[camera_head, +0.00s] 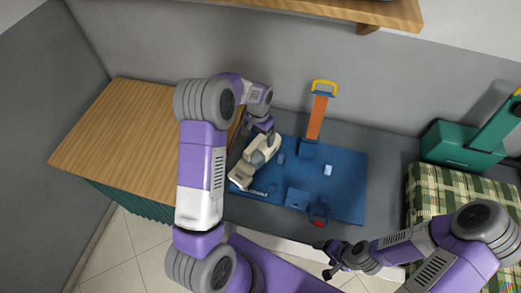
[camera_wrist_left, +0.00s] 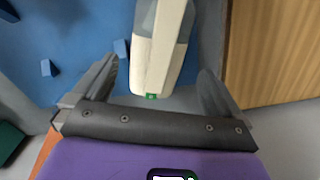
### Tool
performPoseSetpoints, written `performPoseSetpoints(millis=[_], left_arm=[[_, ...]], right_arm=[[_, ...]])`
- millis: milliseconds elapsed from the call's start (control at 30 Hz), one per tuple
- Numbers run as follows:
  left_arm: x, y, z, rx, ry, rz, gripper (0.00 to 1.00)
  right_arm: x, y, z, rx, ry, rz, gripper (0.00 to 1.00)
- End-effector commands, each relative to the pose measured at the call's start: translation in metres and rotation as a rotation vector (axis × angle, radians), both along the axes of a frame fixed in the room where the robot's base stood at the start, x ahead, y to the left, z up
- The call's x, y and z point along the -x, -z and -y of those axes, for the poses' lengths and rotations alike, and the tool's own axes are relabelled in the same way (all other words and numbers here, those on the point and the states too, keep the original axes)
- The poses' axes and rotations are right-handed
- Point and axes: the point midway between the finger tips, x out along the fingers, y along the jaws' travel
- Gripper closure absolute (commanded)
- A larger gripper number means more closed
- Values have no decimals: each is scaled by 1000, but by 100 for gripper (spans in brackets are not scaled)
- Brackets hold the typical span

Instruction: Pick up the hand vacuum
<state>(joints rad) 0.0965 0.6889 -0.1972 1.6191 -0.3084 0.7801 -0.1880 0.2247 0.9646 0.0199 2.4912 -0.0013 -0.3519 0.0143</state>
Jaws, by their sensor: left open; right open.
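The hand vacuum (camera_head: 252,164), cream with a grey middle, lies on the left part of the blue mat (camera_head: 347,188). My left gripper (camera_head: 268,134) is over its far end, partly hidden by my own wrist. In the left wrist view the vacuum (camera_wrist_left: 161,52) runs down between the two spread fingers of my left gripper (camera_wrist_left: 158,78), with gaps on both sides. A small green spot shows on its near end. My right gripper (camera_head: 326,260) is open and empty at the front edge, away from the vacuum.
An orange tool with a yellow handle (camera_head: 317,115) stands at the mat's back edge. A wooden-topped counter (camera_head: 125,140) is left, a green case (camera_head: 460,150) and plaid cloth (camera_head: 430,195) right. A wooden shelf (camera_head: 340,9) overhangs.

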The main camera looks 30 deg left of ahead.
Motion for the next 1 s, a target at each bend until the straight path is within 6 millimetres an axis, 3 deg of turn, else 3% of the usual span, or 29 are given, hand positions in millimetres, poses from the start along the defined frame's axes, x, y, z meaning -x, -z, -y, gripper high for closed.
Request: performPoseSetpoints(millis=[400, 700, 1000], left_arm=[[8, 55, 0, 1, -1, -2, 0], [7, 59, 0, 1, -1, 0, 2], [7, 58, 0, 1, 0, 0, 48]], right_arm=[[0, -1, 0, 0, 0, 1, 24], [0, -1, 0, 0, 0, 1, 24], [0, -1, 0, 0, 0, 1, 24]])
